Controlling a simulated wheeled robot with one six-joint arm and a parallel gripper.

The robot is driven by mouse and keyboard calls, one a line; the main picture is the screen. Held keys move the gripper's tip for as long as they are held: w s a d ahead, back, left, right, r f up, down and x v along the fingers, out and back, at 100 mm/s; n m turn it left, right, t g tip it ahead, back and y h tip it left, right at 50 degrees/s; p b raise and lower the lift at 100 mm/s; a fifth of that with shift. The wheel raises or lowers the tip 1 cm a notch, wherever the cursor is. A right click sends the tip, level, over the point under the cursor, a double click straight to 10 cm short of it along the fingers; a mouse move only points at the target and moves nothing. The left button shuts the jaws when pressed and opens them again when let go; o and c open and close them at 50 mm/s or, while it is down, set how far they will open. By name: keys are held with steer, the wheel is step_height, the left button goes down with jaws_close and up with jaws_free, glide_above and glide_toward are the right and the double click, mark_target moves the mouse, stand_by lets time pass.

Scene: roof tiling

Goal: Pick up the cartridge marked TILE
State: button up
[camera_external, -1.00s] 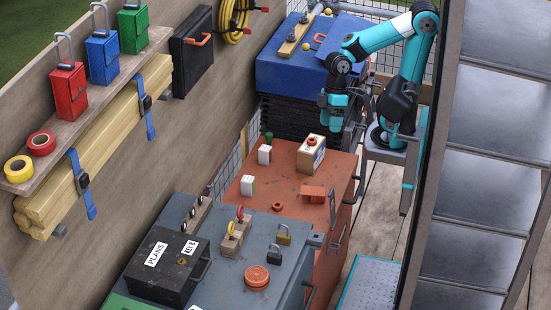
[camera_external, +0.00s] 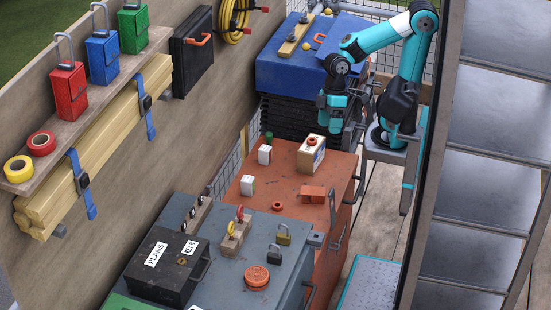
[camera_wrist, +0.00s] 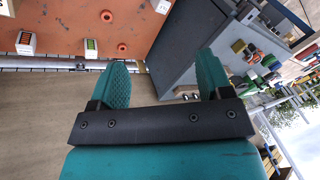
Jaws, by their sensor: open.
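No cartridge marking TILE is readable. Two small white blocks, one farther back (camera_external: 264,154) and one nearer (camera_external: 247,186), stand upright on the orange chest top (camera_external: 285,222); what is printed on them is too small to read. My gripper (camera_external: 335,131) is above the far end of the orange chest, apart from the blocks. Its teal fingers (camera_wrist: 163,70) are open with nothing between them.
A grey chest (camera_external: 225,280) with padlocks is in front.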

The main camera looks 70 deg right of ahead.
steer(key=w+a+f+n, duration=0.1)
steer(key=a+f+n, duration=0.2)
steer(key=f, duration=0.6)
steer(key=w+a+f+n, duration=0.2)
steer(key=a+f, duration=0.4)
steer(key=f, duration=0.3)
steer(key=w+a+f+n, duration=0.2)
steer(key=a+f+n, duration=0.3)
steer(key=f, duration=0.4)
steer(key=shift+w+f, duration=0.15)
steer(key=shift+w, duration=0.05)
steer(key=shift+x, duration=3.2)
steer(key=shift+w+d, duration=0.1)
steer(key=shift+w, duration=0.05)
steer(key=c, duration=1)
